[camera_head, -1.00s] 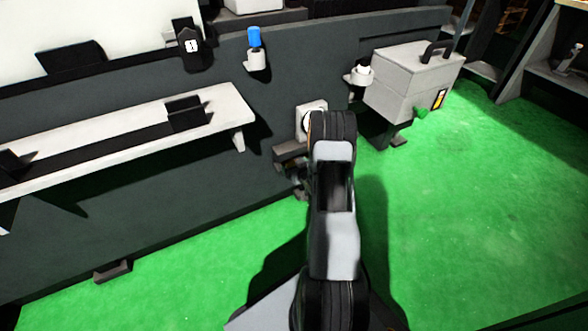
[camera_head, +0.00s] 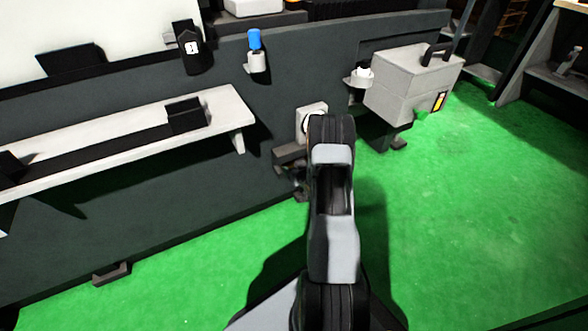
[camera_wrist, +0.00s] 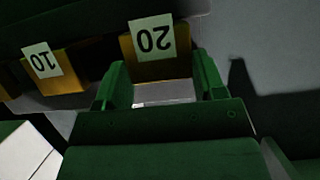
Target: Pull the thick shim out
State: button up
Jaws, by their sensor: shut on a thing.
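In the wrist view, a yellow block with a white label reading 20 upside down, the thick shim (camera_wrist: 181,62), sits under a dark edge. My gripper (camera_wrist: 158,78), with green-looking fingers, is shut on this block, one finger on each side. A second yellow block labelled 10 (camera_wrist: 72,74) lies to its left, outside the fingers. How deep the held shim sits in its place is hidden. In the head view my arm covers the middle, and neither the shims nor the fingers can be made out clearly.
The dark machine side (camera_head: 160,210) runs along the left, with a pale ledge (camera_head: 215,112) on it. A grey box with a handle (camera_head: 412,85) stands to the right. The green floor (camera_head: 480,220) is clear at the right.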

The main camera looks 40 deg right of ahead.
jog(key=shift+c, duration=1.4)
jog(key=s, duration=0.5)
jog(key=shift+s+a+p, duration=0.2)
jog(key=shift+a+p, duration=0.15)
jog(key=shift+p, duration=0.05)
jog(key=o, duration=1.3)
jog(key=shift+p+v, duration=2.25)
jog(key=shift+v, duration=4.7)
